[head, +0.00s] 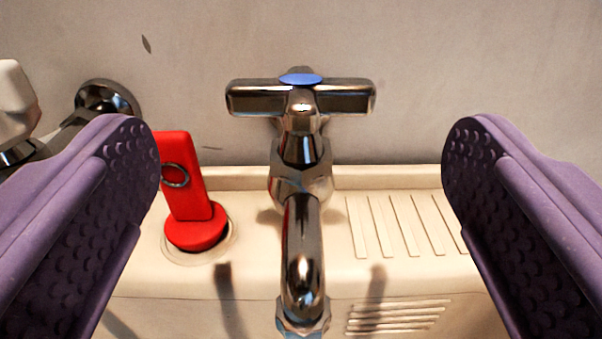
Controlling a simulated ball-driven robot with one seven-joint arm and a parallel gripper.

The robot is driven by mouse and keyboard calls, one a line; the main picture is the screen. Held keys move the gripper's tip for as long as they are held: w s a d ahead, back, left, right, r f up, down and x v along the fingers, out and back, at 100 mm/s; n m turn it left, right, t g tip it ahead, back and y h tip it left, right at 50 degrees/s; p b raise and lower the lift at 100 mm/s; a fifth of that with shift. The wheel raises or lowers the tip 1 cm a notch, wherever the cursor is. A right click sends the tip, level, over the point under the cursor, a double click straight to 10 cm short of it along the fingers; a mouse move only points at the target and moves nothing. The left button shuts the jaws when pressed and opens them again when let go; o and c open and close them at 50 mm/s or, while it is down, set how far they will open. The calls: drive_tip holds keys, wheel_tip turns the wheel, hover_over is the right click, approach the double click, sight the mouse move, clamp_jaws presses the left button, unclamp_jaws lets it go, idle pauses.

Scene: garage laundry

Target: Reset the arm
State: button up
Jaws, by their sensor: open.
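My gripper (301,180) is open, with one purple textured finger at the left and the other at the right of the head view. Nothing is held between the fingers. A chrome tap (301,215) with a cross handle (345,97) and a blue cap stands in the gap between them, farther off. From this view I see no contact between the fingers and the tap.
A red stopper (195,228) with an upright tab and a ring sits in a round hole in the cream sink ledge (330,235), partly behind the left finger. Chrome pipework with a white knob (15,100) is at the left. A grey wall (450,60) stands behind.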

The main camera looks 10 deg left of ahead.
drive_tip(key=shift+s, duration=0.25)
drive_tip(key=w+d+r+g+h, duration=0.1)
drive_tip(key=d+r, duration=0.2)
drive_tip(key=r, duration=1.1)
drive_tip(key=w+d+r, duration=0.1)
drive_tip(key=d+r, duration=0.2)
drive_tip(key=r, duration=1.2)
drive_tip(key=s+d+r+m+h, duration=0.1)
drive_tip(key=s+d+r, duration=0.2)
drive_tip(key=s+r, duration=0.7)
drive_tip(key=s+d+r+m+g+h, duration=0.1)
drive_tip(key=s+d+r, duration=0.3)
drive_tip(key=s+r, duration=0.6)
wheel_tip(320, 180, up, 3)
drive_tip(key=shift+s+f, duration=0.15)
drive_tip(key=shift+s, duration=0.05)
